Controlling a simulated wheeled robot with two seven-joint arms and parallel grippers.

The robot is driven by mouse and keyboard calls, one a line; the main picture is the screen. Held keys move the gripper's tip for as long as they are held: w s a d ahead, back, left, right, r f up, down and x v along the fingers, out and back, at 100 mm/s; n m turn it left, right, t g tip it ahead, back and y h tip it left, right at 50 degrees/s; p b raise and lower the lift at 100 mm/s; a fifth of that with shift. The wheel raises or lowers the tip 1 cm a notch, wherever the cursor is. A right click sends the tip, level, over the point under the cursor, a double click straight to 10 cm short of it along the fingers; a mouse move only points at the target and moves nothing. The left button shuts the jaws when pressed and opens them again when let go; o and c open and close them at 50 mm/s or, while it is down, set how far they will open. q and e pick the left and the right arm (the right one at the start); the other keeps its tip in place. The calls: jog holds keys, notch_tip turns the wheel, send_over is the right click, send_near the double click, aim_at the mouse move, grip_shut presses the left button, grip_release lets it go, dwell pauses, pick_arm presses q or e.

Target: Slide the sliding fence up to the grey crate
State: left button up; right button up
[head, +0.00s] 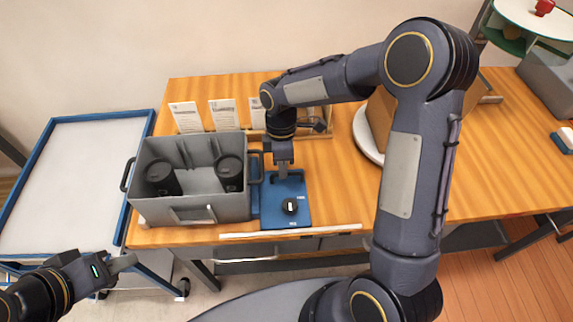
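The grey crate (212,208) stands on the wooden table at left of centre, with two black cups (229,174) inside. A narrow blue part stands close to the crate's right wall; contact is unclear. My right gripper (283,172) points down at a dark handle at the back of the blue plate; its fingertips are too small to judge. My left gripper (126,262) is away from the table at lower left, its opening unclear.
Several upright cards (222,113) stand in a wooden holder behind the crate. A blue-edged white cart (75,165) is at left. A pale strip (290,231) lies along the table's front edge. Table right of the blue plate is clear, partly behind my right arm.

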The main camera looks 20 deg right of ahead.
jog(key=o, duration=0.4)
jog(key=shift+c, duration=0.2)
notch_tip(320, 180, up, 8)
jog(key=w, duration=0.1)
jog(key=shift+w+d+b, duration=0.2)
jog(key=shift+w+b, duration=0.05)
jog(key=shift+b, duration=0.1)
jog(key=s+d+r+m+t+y, duration=0.1)
jog(key=s+d+m+t, duration=0.1)
jog(key=s+m, duration=0.3)
jog(key=s+d+r+m+t+y, duration=0.1)
jog(key=s+d+r+m+t, duration=0.1)
jog(key=s+m, duration=0.4)
jog(key=s+d+r+m+t+y, duration=0.1)
jog(key=s+d+r+m+t, duration=0.1)
jog(key=s+m, duration=0.4)
jog(key=s+t, duration=0.1)
jog(key=s, duration=0.3)
jog(key=shift+s+t, duration=0.35)
jog(key=shift+t, duration=0.05)
